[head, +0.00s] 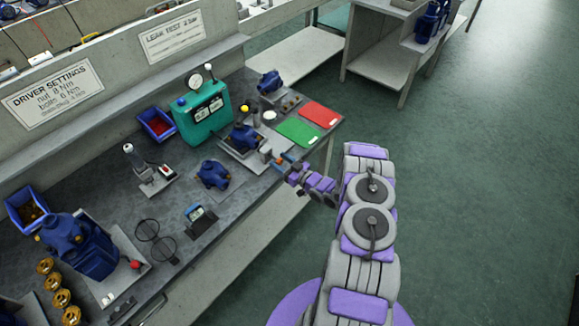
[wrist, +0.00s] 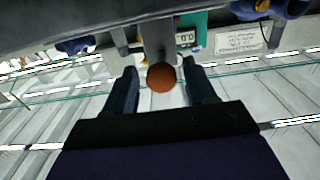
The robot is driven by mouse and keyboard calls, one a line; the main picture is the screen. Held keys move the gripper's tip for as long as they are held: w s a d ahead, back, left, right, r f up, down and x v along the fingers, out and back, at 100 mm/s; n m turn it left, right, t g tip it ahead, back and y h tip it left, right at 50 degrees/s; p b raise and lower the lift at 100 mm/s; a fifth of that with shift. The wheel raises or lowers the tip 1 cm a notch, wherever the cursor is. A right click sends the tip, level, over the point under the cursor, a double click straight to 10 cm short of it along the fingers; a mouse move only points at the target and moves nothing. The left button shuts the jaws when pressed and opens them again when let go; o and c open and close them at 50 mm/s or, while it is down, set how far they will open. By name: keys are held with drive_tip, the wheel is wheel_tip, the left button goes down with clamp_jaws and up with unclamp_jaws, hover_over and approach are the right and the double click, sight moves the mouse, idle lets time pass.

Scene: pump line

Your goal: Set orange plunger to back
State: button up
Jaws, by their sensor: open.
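The orange plunger (wrist: 161,78) shows in the wrist view as a round orange knob below a grey post. In the head view a small orange spot (head: 281,159) shows at the grey fixture (head: 257,160) near the bench's front edge. My gripper (wrist: 162,72) is open, with one dark finger on each side of the knob. I cannot tell whether either finger touches it. In the head view my gripper (head: 287,165) is at the fixture's front end and partly hides the plunger. A blue pump (head: 244,137) sits in the fixture.
A teal gauge box (head: 205,110) stands behind the fixture. A green mat (head: 299,132) and a red mat (head: 319,114) lie to the right. Another blue pump (head: 212,175) is to the left. The floor (head: 480,190) right of my arm is clear.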

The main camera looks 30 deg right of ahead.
drive_tip(key=p+v, duration=0.2)
drive_tip(key=v, duration=1.5)
drive_tip(key=shift+p, duration=0.3)
drive_tip(key=shift+d, duration=0.15)
drive_tip(key=w+d+r+g+h, duration=0.5)
drive_tip(key=w+d+r+g, duration=0.1)
drive_tip(key=w+r, duration=0.25)
drive_tip(key=s+a+r+m+g+h, duration=0.1)
drive_tip(key=s+a+r+g+h, duration=0.15)
drive_tip(key=r, duration=0.45)
drive_tip(key=s+a+r+g+h, duration=0.1)
drive_tip(key=a+r+g+h, duration=0.15)
drive_tip(key=r, duration=0.55)
drive_tip(key=s+a+r+m+g, duration=0.3)
drive_tip(key=s+a+r, duration=0.6)
drive_tip(key=s+a, duration=0.25)
drive_tip(key=s+a+r+g+y, duration=0.2)
drive_tip(key=s+a, duration=0.6)
drive_tip(key=s, duration=0.4)
drive_tip(key=s+a+r+g+y, duration=0.1)
drive_tip(key=s+a+r+g, duration=0.1)
drive_tip(key=s+a, duration=0.6)
drive_tip(key=s+r, duration=0.1)
drive_tip(key=s, duration=0.3)
drive_tip(key=shift+r+g+y, duration=0.15)
drive_tip(key=shift+g+y, duration=0.25)
